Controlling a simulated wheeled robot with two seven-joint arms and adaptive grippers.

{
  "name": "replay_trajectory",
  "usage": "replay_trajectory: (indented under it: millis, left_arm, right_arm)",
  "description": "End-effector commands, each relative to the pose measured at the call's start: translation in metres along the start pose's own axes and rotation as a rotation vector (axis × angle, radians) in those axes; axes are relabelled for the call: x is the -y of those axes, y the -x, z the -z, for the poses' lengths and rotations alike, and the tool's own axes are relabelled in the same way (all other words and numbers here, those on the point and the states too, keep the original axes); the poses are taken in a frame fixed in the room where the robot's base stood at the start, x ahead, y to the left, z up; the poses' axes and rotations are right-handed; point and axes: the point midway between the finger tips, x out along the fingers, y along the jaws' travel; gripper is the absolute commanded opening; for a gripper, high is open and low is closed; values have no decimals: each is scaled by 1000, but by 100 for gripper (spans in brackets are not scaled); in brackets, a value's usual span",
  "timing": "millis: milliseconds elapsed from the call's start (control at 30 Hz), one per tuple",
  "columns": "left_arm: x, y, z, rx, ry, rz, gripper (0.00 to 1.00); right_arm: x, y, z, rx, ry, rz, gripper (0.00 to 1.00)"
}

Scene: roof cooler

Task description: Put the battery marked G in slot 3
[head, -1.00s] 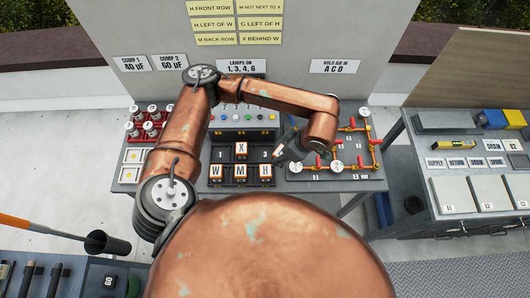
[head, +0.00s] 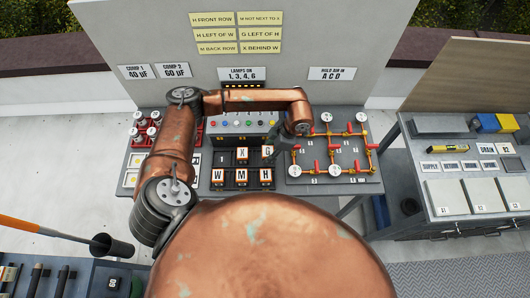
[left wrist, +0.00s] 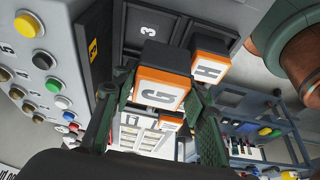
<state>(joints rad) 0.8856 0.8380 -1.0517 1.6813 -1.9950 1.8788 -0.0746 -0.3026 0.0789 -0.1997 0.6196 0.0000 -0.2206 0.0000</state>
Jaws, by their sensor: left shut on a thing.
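The battery marked G (head: 268,151) is orange and white with a dark body. My left gripper (head: 274,148) is shut on it, at the right end of the battery box's back row. In the left wrist view, the fingers (left wrist: 160,92) grip the G battery (left wrist: 161,88) from both sides. The dark slot 3 (left wrist: 147,29) shows beside and beyond it, its label uncovered. How far the battery is above the slot is hard to tell. The battery marked H (head: 265,175) sits in front of it and is close to it in the wrist view (left wrist: 209,68). My right gripper is not in view.
Batteries W (head: 216,175), M (head: 241,175) and X (head: 242,154) stand in the box. Slot 1 (head: 221,157) looks empty. A button panel (head: 240,122) stands behind the box. A board of copper pipes and gauges (head: 330,155) lies close on the right.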

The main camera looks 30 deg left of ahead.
Motion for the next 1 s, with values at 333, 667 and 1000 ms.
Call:
replay_trajectory:
  millis: [333,667,1000]
  left_arm:
    - [-26,-33,-4,0,1,1,5]
    - [-30,-65,-17,2,0,0,5]
    - [-30,-70,-18,1,0,-1,41]
  right_arm:
    - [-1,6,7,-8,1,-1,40]
    - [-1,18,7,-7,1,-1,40]
    - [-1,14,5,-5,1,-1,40]
